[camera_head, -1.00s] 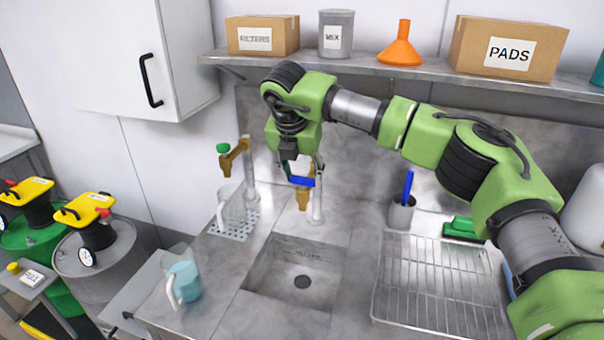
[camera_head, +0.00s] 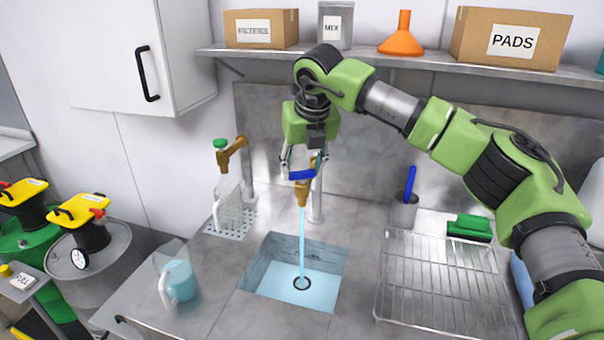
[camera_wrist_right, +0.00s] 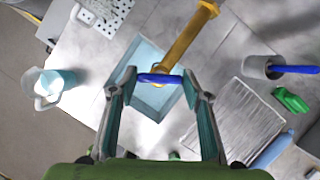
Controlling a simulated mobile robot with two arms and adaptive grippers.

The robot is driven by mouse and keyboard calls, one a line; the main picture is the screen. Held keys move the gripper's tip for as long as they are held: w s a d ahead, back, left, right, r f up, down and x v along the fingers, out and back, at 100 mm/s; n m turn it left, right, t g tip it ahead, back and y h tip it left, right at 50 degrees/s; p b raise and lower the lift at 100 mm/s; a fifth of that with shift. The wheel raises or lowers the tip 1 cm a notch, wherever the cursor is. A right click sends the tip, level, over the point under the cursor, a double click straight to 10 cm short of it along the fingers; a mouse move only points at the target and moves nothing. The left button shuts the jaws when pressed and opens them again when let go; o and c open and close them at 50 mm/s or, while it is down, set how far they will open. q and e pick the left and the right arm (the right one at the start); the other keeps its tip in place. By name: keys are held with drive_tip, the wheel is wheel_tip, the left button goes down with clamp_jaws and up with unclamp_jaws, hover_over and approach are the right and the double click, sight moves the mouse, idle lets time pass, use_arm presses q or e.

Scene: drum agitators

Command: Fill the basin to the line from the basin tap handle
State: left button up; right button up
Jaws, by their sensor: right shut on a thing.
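The basin (camera_head: 262,268) is a square sink sunk in the steel counter. A blue stream falls from the brass basin tap (camera_head: 302,195) into it, and pale blue water covers its floor. I cannot make out the line on its wall. The blue basin tap handle (camera_head: 301,174) sits crosswise at the top of the tap. My right gripper (camera_head: 300,168) points down over the tap, shut on the handle. In the right wrist view the blue handle (camera_wrist_right: 160,78) spans between the two fingertips. My left gripper is not in view.
A second brass tap with a green handle (camera_head: 220,143) stands to the left over an empty clear jug (camera_head: 229,212). A jug of blue liquid (camera_head: 178,281) is at the front left. A wire rack (camera_head: 440,285) lies right of the basin. A shelf (camera_head: 400,62) with boxes runs above.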

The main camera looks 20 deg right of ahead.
drive_tip(key=shift+d+n+y, duration=0.1)
drive_tip(key=shift+n+y, duration=0.3)
drive_tip(key=shift+n, duration=0.5)
drive_tip(key=shift+n+y, duration=0.3)
drive_tip(key=shift+n, duration=0.6)
drive_tip(key=shift+d+n+g+y+p, duration=0.1)
drive_tip(key=shift+n+g+y+p, duration=0.5)
drive_tip(key=shift+n+p, duration=0.95)
drive_tip(key=shift+n+b, duration=0.35)
drive_tip(key=shift+n, duration=0.3)
drive_tip(key=o, duration=1.1)
